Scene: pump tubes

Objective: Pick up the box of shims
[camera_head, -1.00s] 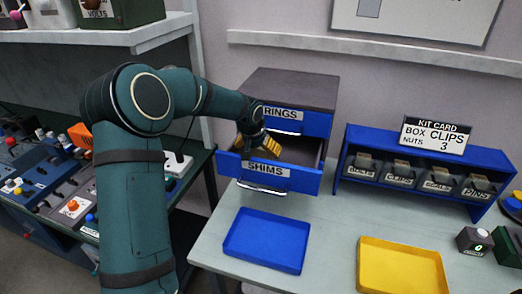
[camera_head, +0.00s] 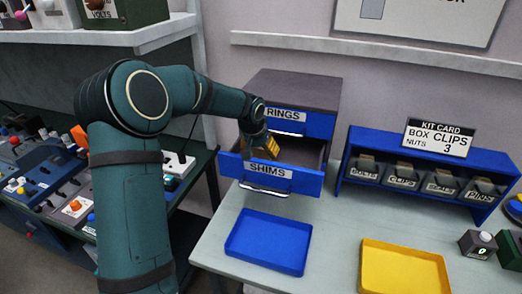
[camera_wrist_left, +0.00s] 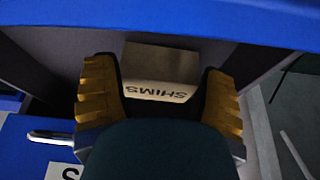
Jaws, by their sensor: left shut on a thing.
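The box of shims (camera_wrist_left: 160,73) is a small tan carton with SHIMS printed on it, upside down in the left wrist view. It sits between the yellow fingers of my left gripper (camera_wrist_left: 158,80), which is shut on it. In the head view my left gripper (camera_head: 266,144) is at the open SHIMS drawer (camera_head: 298,181), near its left side. I cannot make out the box in the head view, where the gripper hides that part of the drawer. My right gripper is not in view.
The RINGS drawer (camera_head: 316,124) above is shut. A blue tray (camera_head: 267,243) and a yellow tray (camera_head: 404,270) lie on the table in front. A blue rack of labelled bins (camera_head: 398,160) stands to the right. Bare table lies between the trays and rack.

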